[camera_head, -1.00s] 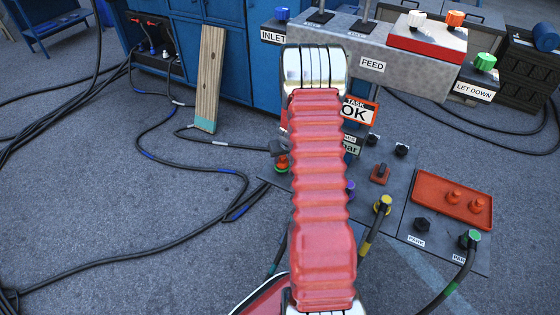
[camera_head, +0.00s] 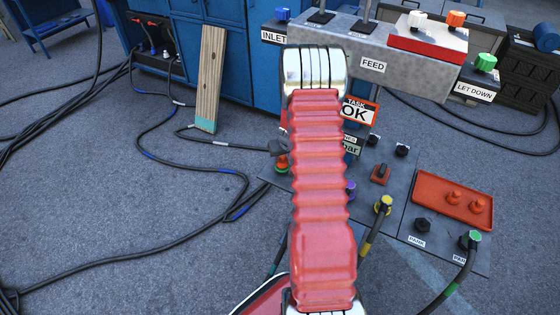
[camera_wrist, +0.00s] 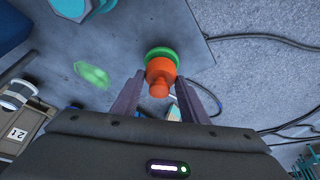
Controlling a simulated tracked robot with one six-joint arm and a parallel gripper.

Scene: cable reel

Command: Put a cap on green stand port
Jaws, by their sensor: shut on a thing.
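My gripper (camera_wrist: 158,88) is shut on an orange cap (camera_wrist: 159,74), with its dark fingers on either side. The green stand port (camera_wrist: 162,52) shows as a green ring right behind the cap in the wrist view. The cap lines up with it and overlaps it; I cannot tell whether it is fully seated. In the head view, the green port (camera_head: 282,169) shows as a small green band just left of my red arm, below the dark gripper. My arm hides much of that area.
A red tray (camera_head: 430,186) with two orange caps (camera_head: 453,197) lies on the grey panel at right. Black cables (camera_head: 150,150) cross the floor at left. A wooden plank (camera_head: 209,80) leans on the blue cabinet.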

